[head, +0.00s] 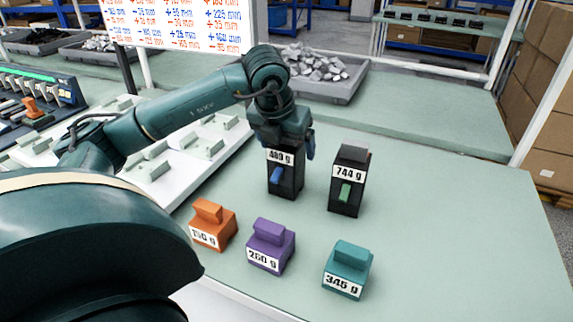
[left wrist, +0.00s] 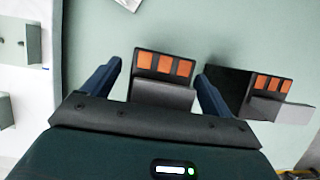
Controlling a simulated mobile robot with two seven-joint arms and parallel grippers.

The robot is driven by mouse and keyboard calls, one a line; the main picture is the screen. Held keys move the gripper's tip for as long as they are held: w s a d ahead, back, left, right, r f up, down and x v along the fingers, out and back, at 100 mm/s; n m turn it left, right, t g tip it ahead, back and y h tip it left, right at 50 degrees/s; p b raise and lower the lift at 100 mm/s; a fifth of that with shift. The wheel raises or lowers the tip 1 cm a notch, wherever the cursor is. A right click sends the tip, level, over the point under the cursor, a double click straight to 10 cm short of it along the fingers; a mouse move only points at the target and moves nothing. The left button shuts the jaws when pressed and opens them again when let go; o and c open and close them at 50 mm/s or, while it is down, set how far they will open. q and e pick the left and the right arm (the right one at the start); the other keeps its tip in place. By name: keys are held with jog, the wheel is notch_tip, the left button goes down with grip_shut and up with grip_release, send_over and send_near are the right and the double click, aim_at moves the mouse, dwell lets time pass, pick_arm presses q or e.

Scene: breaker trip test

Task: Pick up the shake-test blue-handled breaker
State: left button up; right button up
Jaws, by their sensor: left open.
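The blue-handled breaker (head: 287,178) is a black upright block labelled 480 g, with a blue handle on its front. It stands on the pale green table. My left gripper (head: 288,140) is directly above it, pointing down. In the left wrist view the breaker's top (left wrist: 163,80), with orange squares, lies between the two blue fingers of the left gripper (left wrist: 160,85), which are apart. From these views I cannot tell whether the fingers touch it. My right gripper is not in view.
A green-handled black breaker (head: 348,183) labelled 744 g stands close on the right. Orange (head: 213,222), purple (head: 271,243) and teal (head: 348,266) weights sit in front. A white fixture board (head: 190,165) lies left. A grey bin (head: 320,75) of metal pieces is behind. The right side of the table is clear.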

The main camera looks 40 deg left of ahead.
pick_arm(q)
jog(key=shift+f, duration=0.2)
jog(key=shift+c, duration=0.5)
jog(key=shift+w+r, duration=0.1)
jog(key=c, duration=1.8)
jog(key=shift+o, duration=0.2)
